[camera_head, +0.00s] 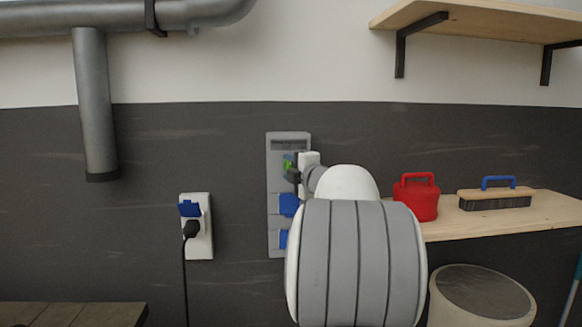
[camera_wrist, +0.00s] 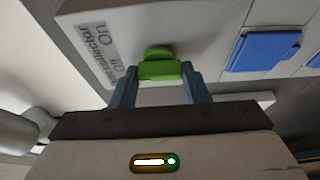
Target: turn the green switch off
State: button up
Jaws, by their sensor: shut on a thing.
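The green switch (camera_wrist: 160,67) is a knob on a grey wall panel, beside a label with the words "On" and "Off". In the head view a small part of the green switch (camera_head: 288,165) shows near the top of the grey panel (camera_head: 274,180). My gripper (camera_wrist: 160,82) is shut on the green switch, with a finger on each side of it. In the head view my gripper (camera_head: 293,170) is at the panel, and my arm hides part of the panel's right side. The switch's exact angle is hard to tell.
Blue socket covers (camera_head: 288,205) sit below the switch. A white socket (camera_head: 199,245) with a black plug and cable is at left.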

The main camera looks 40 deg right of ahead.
dwell(0.4)
jog(key=o, duration=1)
jog(key=s, duration=0.2)
jog(key=s+a, duration=0.1)
jog(key=s, duration=0.4)
jog(key=shift+s+a, duration=0.15)
jog(key=shift+s, duration=0.2)
